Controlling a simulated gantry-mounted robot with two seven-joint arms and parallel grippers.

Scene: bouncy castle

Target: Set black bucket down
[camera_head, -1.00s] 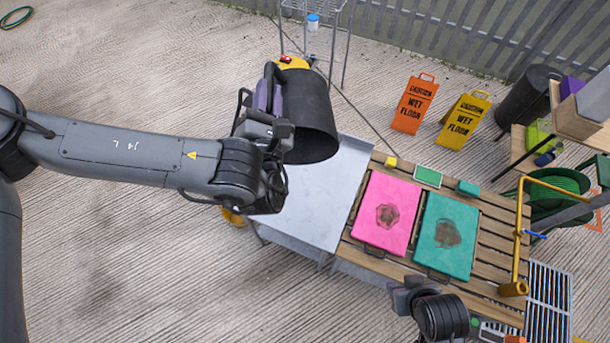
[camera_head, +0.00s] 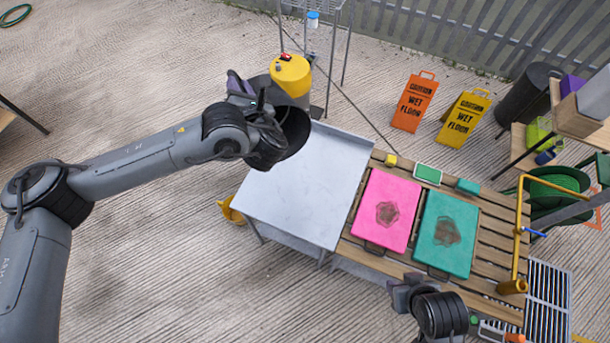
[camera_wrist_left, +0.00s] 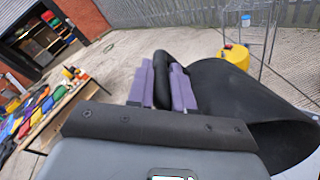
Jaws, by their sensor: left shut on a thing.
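The black bucket (camera_head: 293,132) is in my left gripper (camera_head: 250,92), tilted with its dark open mouth showing, near the far left corner of the metal table in the head view. My left gripper's purple-padded fingers (camera_wrist_left: 163,88) are shut on the bucket's rim in the left wrist view, and the bucket (camera_wrist_left: 255,110) fills the right side there. My left wrist and forearm hide part of the bucket in the head view. My right gripper (camera_head: 408,290) is at the bottom, near the wooden slatted table; its fingers are too unclear to judge.
The grey metal table (camera_head: 305,190) has a bare top. Beside it, a slatted wooden table (camera_head: 375,250) holds a pink pad (camera_head: 387,208) and a teal pad (camera_head: 447,235). A yellow drum (camera_head: 291,75) stands behind the bucket. Two wet-floor signs (camera_head: 414,102) stand farther back.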

